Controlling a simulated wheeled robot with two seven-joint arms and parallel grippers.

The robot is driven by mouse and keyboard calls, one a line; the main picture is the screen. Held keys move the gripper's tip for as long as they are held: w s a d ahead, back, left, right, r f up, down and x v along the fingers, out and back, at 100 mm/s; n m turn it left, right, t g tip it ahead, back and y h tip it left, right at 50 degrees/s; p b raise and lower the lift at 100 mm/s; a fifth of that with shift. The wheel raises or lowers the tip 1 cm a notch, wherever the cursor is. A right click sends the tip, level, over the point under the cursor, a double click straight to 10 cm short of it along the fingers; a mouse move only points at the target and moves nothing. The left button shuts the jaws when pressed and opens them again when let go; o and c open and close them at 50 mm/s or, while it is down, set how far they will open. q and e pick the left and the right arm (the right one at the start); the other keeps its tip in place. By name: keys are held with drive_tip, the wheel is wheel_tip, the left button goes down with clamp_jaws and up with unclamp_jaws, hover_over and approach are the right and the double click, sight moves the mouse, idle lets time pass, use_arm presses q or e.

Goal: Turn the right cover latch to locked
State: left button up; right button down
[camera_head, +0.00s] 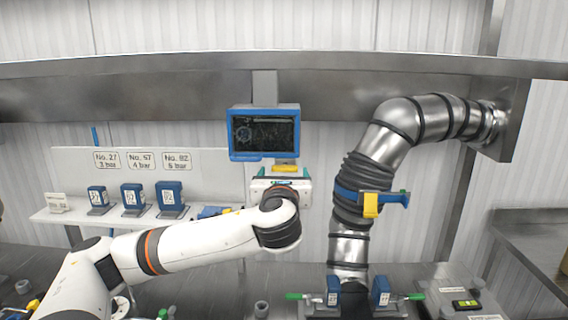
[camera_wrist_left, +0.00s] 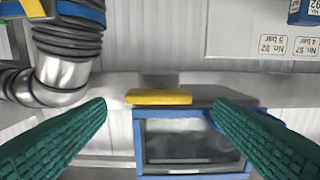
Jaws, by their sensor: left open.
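I cannot tell for sure which part is the right cover latch. In the head view, a blue block with a green handle (camera_head: 415,297) stands right of the pipe's foot. A matching block with a green handle (camera_head: 295,296) stands left of it. My left gripper (camera_head: 281,183) is raised in front of the back wall, below the blue-framed screen (camera_head: 264,133). In the left wrist view, its green fingers (camera_wrist_left: 160,106) are spread wide with nothing held. A yellow bar (camera_wrist_left: 158,97) at the screen's edge shows between the fingertips, apart from both. My right gripper is not in view.
A ribbed metal pipe (camera_head: 352,247) with a blue band and yellow tab (camera_head: 371,205) rises right of my left gripper. Several blue blocks (camera_head: 132,196) stand on a white shelf (camera_head: 75,216) at left. A steel ledge (camera_head: 180,95) crosses above.

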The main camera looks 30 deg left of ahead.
sight(285, 168)
use_arm(q)
drive_tip(key=shift+p+x, duration=0.3)
drive_tip(key=shift+x, duration=0.95)
drive_tip(key=c, duration=1)
drive_tip(key=shift+d, duration=0.1)
